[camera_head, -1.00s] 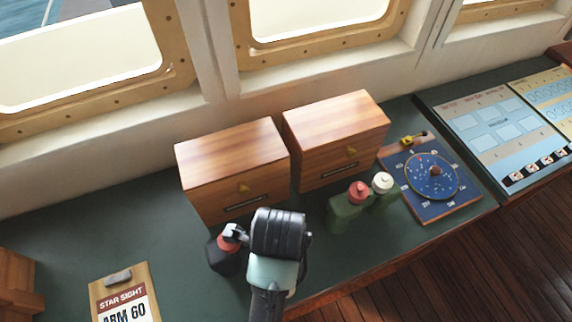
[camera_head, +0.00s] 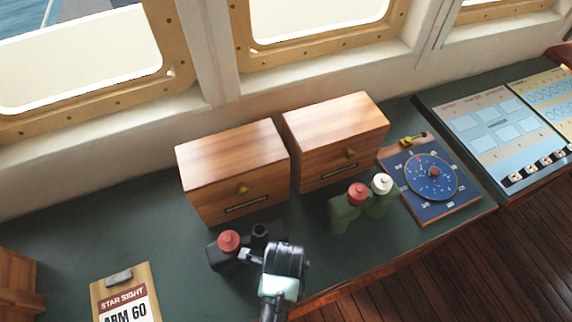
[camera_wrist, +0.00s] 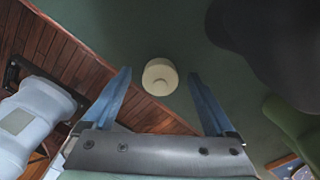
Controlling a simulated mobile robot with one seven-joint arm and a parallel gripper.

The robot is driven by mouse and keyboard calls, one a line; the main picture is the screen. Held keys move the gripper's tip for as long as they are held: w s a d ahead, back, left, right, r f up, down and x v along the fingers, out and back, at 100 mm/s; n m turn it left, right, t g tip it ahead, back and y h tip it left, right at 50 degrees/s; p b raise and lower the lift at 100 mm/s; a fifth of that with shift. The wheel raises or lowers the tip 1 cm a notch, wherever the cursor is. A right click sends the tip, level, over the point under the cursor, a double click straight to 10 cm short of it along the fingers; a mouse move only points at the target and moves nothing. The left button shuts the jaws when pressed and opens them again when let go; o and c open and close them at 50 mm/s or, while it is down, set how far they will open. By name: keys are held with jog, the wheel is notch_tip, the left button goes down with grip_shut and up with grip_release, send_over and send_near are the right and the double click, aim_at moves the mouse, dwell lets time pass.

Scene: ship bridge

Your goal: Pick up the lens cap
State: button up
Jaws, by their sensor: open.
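A round cream lens cap (camera_wrist: 160,76) lies on the green desk top in the wrist view. My gripper (camera_wrist: 159,75) is open, its two blue fingers on either side of the cap in the picture; I cannot tell the height between them. In the head view the cap is hidden and my wrist (camera_head: 283,268) covers the desk near its front edge. Black binoculars (camera_head: 262,232) stand just left of my wrist, with a red cap (camera_head: 229,240) on one barrel and the other barrel uncapped. They show dark at upper right in the wrist view (camera_wrist: 265,50).
Green binoculars (camera_head: 345,212) with red and white caps stand to the right. Two wooden drawer boxes (camera_head: 232,165) (camera_head: 335,135) stand behind. A blue dial board (camera_head: 437,203) lies farther right, a clipboard (camera_head: 122,290) at left. The desk's front edge is close, with wooden floor below.

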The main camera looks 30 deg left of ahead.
jog(key=shift+f, duration=0.2)
jog(key=c, duration=1.4)
